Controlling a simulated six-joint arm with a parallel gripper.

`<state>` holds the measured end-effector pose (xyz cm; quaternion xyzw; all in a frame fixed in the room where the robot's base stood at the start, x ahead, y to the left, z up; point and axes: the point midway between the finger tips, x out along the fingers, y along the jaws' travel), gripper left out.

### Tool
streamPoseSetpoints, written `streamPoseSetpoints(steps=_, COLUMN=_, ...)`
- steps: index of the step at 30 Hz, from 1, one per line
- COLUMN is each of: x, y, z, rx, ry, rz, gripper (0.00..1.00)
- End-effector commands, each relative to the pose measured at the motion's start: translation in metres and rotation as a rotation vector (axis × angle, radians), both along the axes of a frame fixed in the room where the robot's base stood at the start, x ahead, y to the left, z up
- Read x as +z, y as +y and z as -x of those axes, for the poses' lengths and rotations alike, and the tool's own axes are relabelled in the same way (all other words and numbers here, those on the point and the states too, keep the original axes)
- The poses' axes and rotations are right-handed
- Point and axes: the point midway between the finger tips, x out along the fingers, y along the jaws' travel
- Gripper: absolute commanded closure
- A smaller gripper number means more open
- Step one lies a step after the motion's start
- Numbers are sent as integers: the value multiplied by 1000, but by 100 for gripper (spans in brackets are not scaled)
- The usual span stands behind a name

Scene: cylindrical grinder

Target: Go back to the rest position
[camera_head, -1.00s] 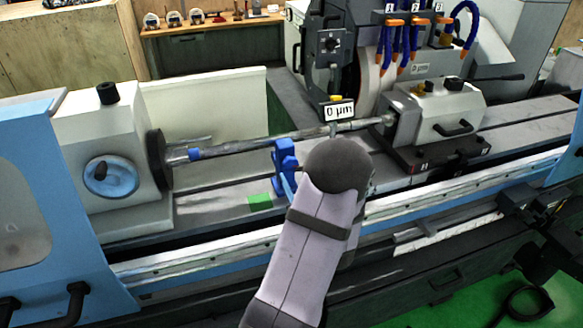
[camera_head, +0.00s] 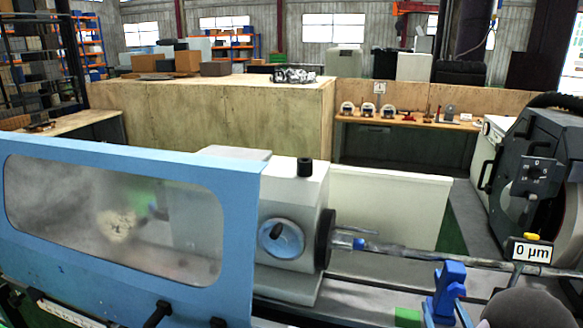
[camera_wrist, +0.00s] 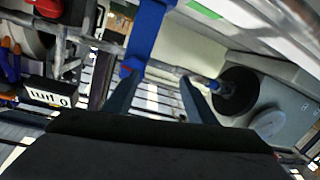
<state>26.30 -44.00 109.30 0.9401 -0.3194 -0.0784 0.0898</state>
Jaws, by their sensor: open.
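My gripper (camera_wrist: 160,78) shows in the wrist view with its two dark fingers apart and nothing clearly held between them. A blue upright support (camera_wrist: 147,35) stands close past the fingertips; I cannot tell whether it touches them. In the head view the same blue support (camera_head: 445,290) stands beside the long shaft (camera_head: 410,254). A grey rounded part of my arm is at the lower right edge there, and the gripper itself is hidden.
A workbench (camera_head: 400,122) stands behind.

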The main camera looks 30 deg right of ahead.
Motion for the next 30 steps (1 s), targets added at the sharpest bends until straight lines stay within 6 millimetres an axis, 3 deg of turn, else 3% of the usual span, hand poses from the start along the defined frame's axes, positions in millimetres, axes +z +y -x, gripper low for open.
streamPoseSetpoints(steps=1, x=2, y=13, z=-23, rx=65, ry=64, rz=13, gripper=49)
streamPoseSetpoints(steps=6, x=-11, y=76, z=-96, rx=332, ry=380, rz=105, gripper=49)
streamPoseSetpoints(steps=9, x=-18, y=119, z=-125, rx=503, ry=593, rz=214, gripper=49)
streamPoseSetpoints(steps=12, x=-21, y=159, z=-142, rx=660, ry=801, rz=357, gripper=49)
streamPoseSetpoints(steps=15, x=-20, y=189, z=-150, rx=776, ry=989, rz=506, gripper=49)
streamPoseSetpoints(steps=18, x=-20, y=209, z=-152, rx=785, ry=1107, rz=528, gripper=49)
streamPoseSetpoints(steps=26, x=-39, y=269, z=-129, rx=570, ry=1181, rz=117, gripper=49)
streamPoseSetpoints(steps=30, x=-53, y=322, z=-99, rx=480, ry=1220, rz=-148, gripper=49)
